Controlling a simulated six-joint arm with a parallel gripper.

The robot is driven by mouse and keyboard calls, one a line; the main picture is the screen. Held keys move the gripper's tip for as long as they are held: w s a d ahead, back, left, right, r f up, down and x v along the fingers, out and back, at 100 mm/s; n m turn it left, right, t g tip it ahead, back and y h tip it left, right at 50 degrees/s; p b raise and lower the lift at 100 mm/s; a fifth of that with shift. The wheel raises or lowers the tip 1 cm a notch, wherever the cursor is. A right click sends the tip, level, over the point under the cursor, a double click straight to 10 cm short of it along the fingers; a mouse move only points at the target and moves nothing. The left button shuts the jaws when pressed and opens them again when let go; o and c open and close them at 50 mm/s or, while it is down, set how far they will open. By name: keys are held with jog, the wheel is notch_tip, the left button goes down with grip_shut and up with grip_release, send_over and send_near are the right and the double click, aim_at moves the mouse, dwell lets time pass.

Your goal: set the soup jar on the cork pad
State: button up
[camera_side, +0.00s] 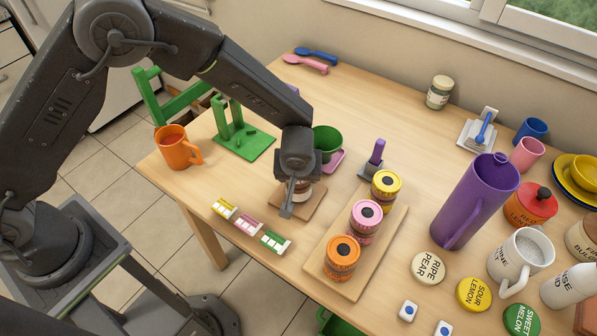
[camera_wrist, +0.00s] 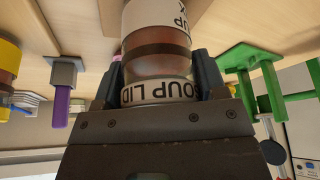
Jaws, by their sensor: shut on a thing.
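The soup jar (camera_wrist: 158,50) has a pale lid lettered SOUP LID, a reddish-brown body and a white label. My gripper (camera_wrist: 160,88) is shut on it at the lid, with one finger on each side in the wrist view. In the side view my gripper (camera_side: 292,200) points down over the tan cork pad (camera_side: 312,203), and the jar (camera_side: 303,185) shows only partly behind the fingers. The jar looks upright over the pad. I cannot tell whether its base touches the pad, because my gripper hides that spot.
A wooden board (camera_side: 318,262) with several lidded jars stands close on the right. Small labelled blocks (camera_side: 248,226) lie in front. An orange mug (camera_side: 175,149) is at left.

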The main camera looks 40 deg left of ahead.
jog(key=o, duration=1.1)
jog(key=shift+f, duration=0.1)
jog(key=v, duration=1.2)
jog(key=shift+r, duration=0.25)
jog(key=s+a+r+m, duration=0.1)
jog(key=s+a+r, duration=0.1)
jog(key=a+r, duration=0.55)
jog(key=s+a+r+m+h, duration=0.1)
jog(key=s+a+r+m, duration=0.1)
jog(key=s+a+r, duration=0.3)
jog(key=s+a+r+m+t+h, duration=0.1)
jog(key=s+a+r+m, duration=0.2)
jog(key=s, duration=0.9)
jog(key=a+r, duration=0.1)
jog(key=a, duration=0.2)
jog(key=shift+r+m+t, duration=0.3)
jog(key=shift+r, duration=0.1)
